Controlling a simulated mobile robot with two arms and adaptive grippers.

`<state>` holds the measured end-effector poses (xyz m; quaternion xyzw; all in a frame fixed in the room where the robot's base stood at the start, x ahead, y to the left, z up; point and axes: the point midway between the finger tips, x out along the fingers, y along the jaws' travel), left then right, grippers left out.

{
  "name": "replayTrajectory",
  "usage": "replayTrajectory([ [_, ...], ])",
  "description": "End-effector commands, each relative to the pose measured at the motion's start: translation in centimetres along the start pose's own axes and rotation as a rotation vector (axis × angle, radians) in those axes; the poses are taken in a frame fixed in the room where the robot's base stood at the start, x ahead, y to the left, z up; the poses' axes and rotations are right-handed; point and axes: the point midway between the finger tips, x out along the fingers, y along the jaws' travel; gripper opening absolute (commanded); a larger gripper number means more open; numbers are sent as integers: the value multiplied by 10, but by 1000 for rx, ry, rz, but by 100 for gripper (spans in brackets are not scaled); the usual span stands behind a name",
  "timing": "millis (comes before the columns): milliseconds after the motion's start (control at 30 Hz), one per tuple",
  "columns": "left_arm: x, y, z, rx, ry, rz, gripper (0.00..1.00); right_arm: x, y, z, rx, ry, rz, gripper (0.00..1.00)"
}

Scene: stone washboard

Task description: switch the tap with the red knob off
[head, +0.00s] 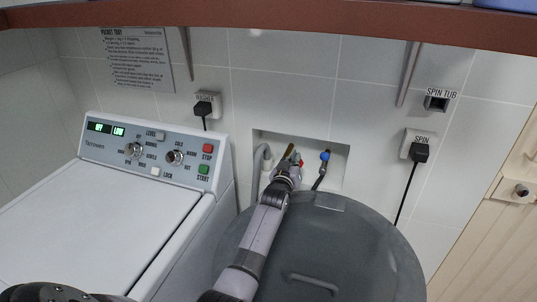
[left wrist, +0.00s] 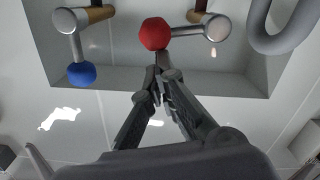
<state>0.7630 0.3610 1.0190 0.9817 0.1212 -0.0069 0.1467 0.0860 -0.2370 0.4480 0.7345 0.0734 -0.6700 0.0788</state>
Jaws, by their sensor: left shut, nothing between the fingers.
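The red knob (left wrist: 155,33) sits at the end of a metal lever on a tap (left wrist: 217,28) in the wall recess. In the left wrist view this lever lies sideways. In the head view the red knob (head: 301,161) is a small patch, partly hidden by my gripper. My left gripper (head: 291,162) reaches into the recess. Its fingers (left wrist: 158,77) are shut and empty, with the tips right by the red knob. I cannot tell whether they touch it. A blue knob (left wrist: 81,74) on a second tap also shows in the head view (head: 325,155).
A grey hose (head: 261,158) stands left of my gripper in the recess (head: 338,178). A grey lidded tub (head: 350,245) is below my left arm. A white washer (head: 110,210) stands left. A dark red shelf edge (head: 300,18) runs overhead.

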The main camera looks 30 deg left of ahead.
Motion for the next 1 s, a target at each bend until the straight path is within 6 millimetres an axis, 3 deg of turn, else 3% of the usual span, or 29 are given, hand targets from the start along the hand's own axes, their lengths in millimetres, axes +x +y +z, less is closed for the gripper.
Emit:
replayTrajectory([
  [333, 0, 3, 9, 127, -1, -7, 0, 5, -1, 0, 0, 0, -2, 64],
  [1000, 1, 5, 5, 145, -1, -8, 0, 2, -3, 0, 1, 1, -3, 64],
])
